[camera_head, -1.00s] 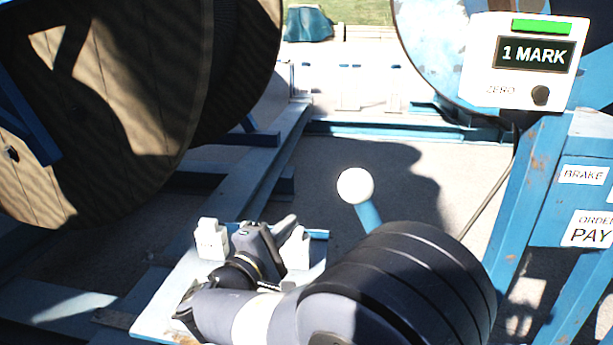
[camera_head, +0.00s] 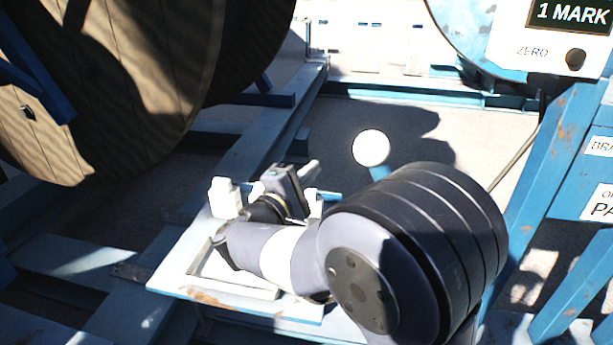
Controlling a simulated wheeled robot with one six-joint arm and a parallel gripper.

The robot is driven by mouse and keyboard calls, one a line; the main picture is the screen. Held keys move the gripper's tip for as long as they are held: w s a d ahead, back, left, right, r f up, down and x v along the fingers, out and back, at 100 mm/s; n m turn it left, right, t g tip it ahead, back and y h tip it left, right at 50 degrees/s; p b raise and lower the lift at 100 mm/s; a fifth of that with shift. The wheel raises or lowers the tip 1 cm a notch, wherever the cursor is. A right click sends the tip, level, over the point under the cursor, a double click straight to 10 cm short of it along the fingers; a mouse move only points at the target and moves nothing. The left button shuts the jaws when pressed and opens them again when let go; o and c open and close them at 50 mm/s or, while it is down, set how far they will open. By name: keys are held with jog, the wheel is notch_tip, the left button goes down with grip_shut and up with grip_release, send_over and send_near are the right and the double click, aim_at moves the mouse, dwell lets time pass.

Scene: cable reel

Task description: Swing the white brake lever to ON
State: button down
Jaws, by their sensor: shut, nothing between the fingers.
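A lever with a round white knob (camera_head: 370,148) on a blue shaft stands behind my forearm, right of centre. The lower shaft is hidden by my arm. A "BRAKE" label (camera_head: 603,146), cut by the right edge, is on the blue frame; no ON mark is readable. My gripper (camera_head: 311,171) is left of the knob and lower in the picture, over the far side of a pale tray-like plate (camera_head: 205,292). It is shut and empty, apart from the knob. My wrist partly hides it.
Two white blocks (camera_head: 225,198) stand on the plate by my gripper. A large wooden reel (camera_head: 110,90) fills the upper left. A display box reading "1 MARK" (camera_head: 510,45) is at upper right. Blue beams (camera_head: 560,160) stand on the right. Shaded ground lies behind the knob.

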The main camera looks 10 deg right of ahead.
jog(key=w+d+r, duration=0.2)
jog(key=d, duration=0.5)
jog(key=shift+w+p, duration=0.2)
jog(key=shift+p, duration=0.2)
jog(key=shift+d, duration=0.1)
